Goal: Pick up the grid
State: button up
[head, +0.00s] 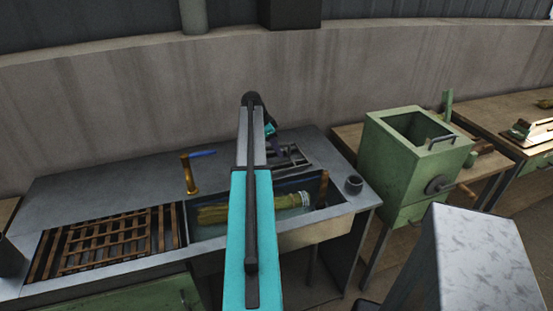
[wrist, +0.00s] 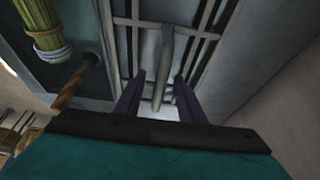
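A dark metal grid (head: 298,161) lies on the counter behind the sink. In the wrist view its thin bars (wrist: 193,34) and a grey upright handle (wrist: 164,62) show close up. My gripper (wrist: 157,92) is open, with its two purple fingers on either side of the handle and gaps showing between. In the head view my gripper (head: 277,145) is just above the grid, partly hidden by my arm. Whether the fingers reach down to the handle's height is hard to tell.
The sink (head: 300,237) holds a straw bundle (head: 240,211), also in the wrist view (wrist: 50,36). A brass tap (head: 188,176) stands behind it.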

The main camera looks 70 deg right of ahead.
jog(key=shift+f, duration=0.1)
dwell(0.3)
grip_shut()
dwell(1.3)
